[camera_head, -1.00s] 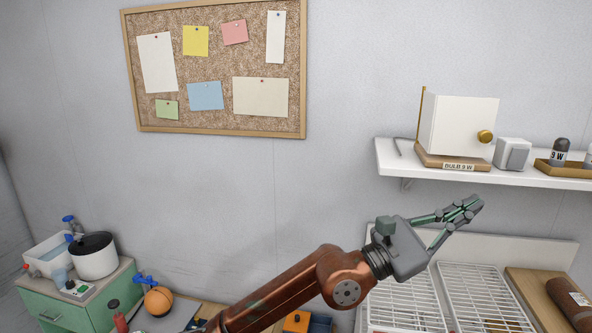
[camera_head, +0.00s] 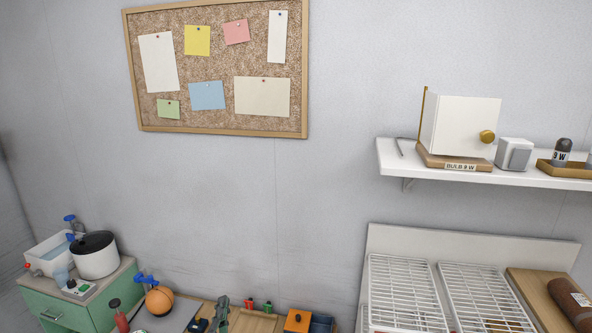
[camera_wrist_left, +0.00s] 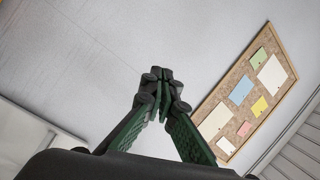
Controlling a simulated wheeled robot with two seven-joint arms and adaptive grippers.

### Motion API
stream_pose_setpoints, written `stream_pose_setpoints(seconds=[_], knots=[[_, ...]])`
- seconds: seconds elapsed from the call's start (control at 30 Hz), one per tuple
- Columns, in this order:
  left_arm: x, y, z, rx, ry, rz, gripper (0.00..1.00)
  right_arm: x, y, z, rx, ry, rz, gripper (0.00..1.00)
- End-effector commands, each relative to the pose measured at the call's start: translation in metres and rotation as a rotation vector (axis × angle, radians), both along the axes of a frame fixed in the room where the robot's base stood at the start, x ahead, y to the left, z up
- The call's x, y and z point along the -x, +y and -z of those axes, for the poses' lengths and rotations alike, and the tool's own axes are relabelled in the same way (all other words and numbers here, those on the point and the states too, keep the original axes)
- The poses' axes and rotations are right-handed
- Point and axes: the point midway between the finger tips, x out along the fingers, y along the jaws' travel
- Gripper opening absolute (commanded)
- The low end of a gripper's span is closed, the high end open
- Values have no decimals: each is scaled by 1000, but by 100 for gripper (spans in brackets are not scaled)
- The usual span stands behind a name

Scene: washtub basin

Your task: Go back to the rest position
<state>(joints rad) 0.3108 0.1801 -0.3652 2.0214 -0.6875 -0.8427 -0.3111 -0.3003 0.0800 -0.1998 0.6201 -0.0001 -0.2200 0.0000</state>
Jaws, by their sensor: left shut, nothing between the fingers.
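My left gripper (camera_wrist_left: 160,78) shows large in the left wrist view, its dark fingers with green pads closed together at the tips and nothing between them. In the head view what looks like its grey-green fingertips (camera_head: 222,307) shows small at the bottom edge, in front of the table. The rest of that arm is out of the head view. My right gripper is in neither view.
A white shelf (camera_head: 388,160) on the right holds a white box (camera_head: 462,125). Below are white wire racks (camera_head: 405,292). A green cabinet (camera_head: 68,310) with a pot (camera_head: 95,260) and an orange ball (camera_head: 159,300) are lower left. The wall's middle is clear.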

Motion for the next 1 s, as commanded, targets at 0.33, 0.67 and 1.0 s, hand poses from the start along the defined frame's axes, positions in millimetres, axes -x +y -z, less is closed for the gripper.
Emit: stream_pose_setpoints(seconds=[0.33,0.67,1.0], knots=[[114,106,206,422,472,-212,0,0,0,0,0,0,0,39],[276,147,331,735,846,-436,0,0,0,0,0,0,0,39],[381,151,370,884,1045,-572,0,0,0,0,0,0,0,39]])
